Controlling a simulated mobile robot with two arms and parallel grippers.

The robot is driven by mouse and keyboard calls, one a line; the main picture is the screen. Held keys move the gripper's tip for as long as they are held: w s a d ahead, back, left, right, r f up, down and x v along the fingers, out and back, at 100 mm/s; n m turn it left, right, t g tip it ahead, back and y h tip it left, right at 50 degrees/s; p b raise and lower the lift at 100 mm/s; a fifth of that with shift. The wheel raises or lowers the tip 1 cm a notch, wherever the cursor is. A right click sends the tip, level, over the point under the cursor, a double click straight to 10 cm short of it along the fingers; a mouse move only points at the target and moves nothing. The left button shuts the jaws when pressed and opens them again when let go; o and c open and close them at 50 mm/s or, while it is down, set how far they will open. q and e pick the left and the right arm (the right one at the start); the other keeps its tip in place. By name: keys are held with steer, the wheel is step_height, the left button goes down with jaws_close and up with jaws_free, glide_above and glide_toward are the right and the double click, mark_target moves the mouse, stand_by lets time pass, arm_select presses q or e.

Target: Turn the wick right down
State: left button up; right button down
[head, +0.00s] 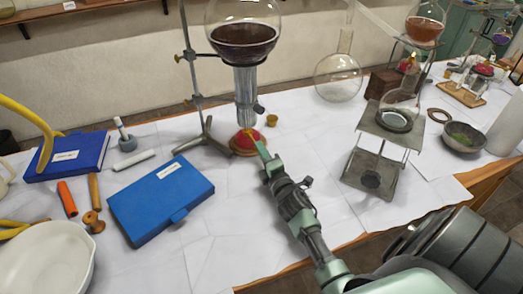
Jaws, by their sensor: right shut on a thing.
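A small red burner lamp (249,139) stands on a round wooden base on the white-covered table, under a glass column and a round flask (243,34) of dark brown liquid. My right gripper (261,148) reaches in from the lower right, its tips at the right side of the lamp. It is shut on a small part there, apparently the wick knob, which the fingers hide. The wick itself is too small to make out clearly. My left gripper is not in view.
A metal stand (195,90) rises just left of the lamp. A blue case (160,200) lies at front left, and a white bowl (45,262) at the lower left corner. A metal jack (385,140) carries a flask on the right. A small brass cup (272,120) stands behind the lamp.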

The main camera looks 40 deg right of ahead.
steer(key=shift+m, duration=0.5)
steer(key=c, duration=1.5)
jaws_free()
steer(key=shift+s, duration=0.1)
steer(key=v, duration=0.7)
steer(key=shift+s+a+b, duration=0.1)
steer(key=shift+s+b, duration=0.2)
steer(key=shift+s, duration=0.05)
